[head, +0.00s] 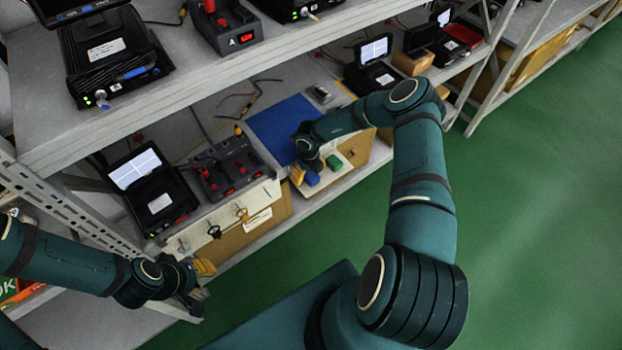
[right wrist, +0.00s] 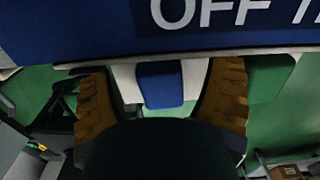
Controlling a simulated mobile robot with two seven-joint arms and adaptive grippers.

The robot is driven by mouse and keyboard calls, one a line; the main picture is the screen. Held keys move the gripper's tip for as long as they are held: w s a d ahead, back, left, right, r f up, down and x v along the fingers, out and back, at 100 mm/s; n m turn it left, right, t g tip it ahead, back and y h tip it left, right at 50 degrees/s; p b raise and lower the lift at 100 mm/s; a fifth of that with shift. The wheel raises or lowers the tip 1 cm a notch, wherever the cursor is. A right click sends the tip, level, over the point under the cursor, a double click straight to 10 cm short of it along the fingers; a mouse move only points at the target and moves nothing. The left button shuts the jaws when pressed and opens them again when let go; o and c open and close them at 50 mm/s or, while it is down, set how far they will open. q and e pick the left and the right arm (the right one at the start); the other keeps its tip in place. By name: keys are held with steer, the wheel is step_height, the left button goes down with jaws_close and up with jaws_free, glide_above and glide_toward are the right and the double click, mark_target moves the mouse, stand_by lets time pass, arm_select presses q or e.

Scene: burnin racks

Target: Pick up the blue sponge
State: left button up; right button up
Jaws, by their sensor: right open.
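The blue sponge (head: 312,179) lies on a pale surface near the front edge of the lower shelf, in front of a blue mat. In the right wrist view the blue sponge (right wrist: 161,85) shows between the two yellow fingers of my right gripper (right wrist: 160,100). These fingers are spread, with gaps on both sides of the sponge. In the head view my right gripper (head: 303,172) is right at the sponge and partly hides it. My left gripper (head: 196,282) is low at the left, away from the sponge, near the shelf upright; its opening is unclear.
A green block (head: 333,162) lies just right of the sponge. The blue mat (head: 275,130) with white lettering is behind. A red-and-black test unit (head: 232,170) and a device with a lit screen (head: 150,185) stand left. The upper shelf edge (head: 215,85) overhangs.

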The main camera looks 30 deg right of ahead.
steer(key=shift+f, duration=0.2)
steer(key=c, duration=1)
steer(key=shift+r, duration=0.15)
step_height(320, 180, up, 10)
steer(key=p, duration=0.2)
steer(key=shift+p, duration=0.3)
